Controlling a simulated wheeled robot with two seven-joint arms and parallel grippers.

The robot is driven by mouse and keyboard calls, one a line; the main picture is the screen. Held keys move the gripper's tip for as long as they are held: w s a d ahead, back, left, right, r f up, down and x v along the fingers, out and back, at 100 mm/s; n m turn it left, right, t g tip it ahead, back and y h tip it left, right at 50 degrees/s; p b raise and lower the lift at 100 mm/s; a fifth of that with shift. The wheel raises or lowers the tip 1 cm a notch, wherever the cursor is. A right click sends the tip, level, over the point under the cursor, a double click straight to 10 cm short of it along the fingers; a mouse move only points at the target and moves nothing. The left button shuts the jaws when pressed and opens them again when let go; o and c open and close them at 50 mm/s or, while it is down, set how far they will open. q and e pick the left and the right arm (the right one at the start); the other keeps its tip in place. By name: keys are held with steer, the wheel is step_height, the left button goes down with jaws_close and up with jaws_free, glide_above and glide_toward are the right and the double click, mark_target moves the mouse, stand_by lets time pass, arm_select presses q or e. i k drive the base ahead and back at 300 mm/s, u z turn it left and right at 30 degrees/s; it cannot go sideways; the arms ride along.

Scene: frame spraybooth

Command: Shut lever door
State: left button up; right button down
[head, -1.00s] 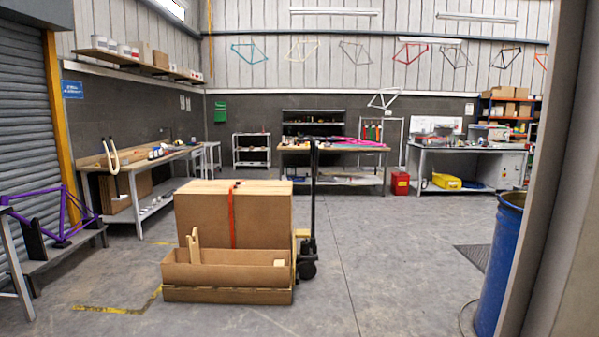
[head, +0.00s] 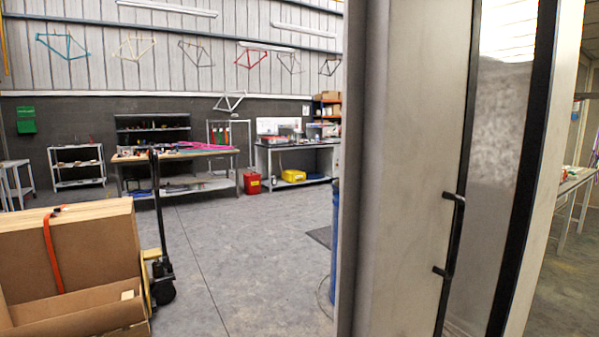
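A pale door (head: 415,200) with a dark-edged window (head: 497,180) stands upright, close in front of me on the right side of the head view. A black bar handle (head: 452,240) is fixed to its face beside the window. I cannot tell whether the door is open or shut. Neither of my grippers shows in the head view.
A pallet jack (head: 160,245) with a large cardboard box (head: 95,243) stands at the left. A blue drum (head: 335,245) is partly hidden behind the door's left edge. Workbenches (head: 177,155) line the back. The grey floor (head: 235,260) between is clear.

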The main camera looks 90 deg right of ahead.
mark_target(410, 69)
steer(key=z, duration=1.4)
steer(key=i, duration=2.2)
steer(key=z, duration=2.75)
steer(key=i, duration=0.9)
steer(key=z, duration=1.15)
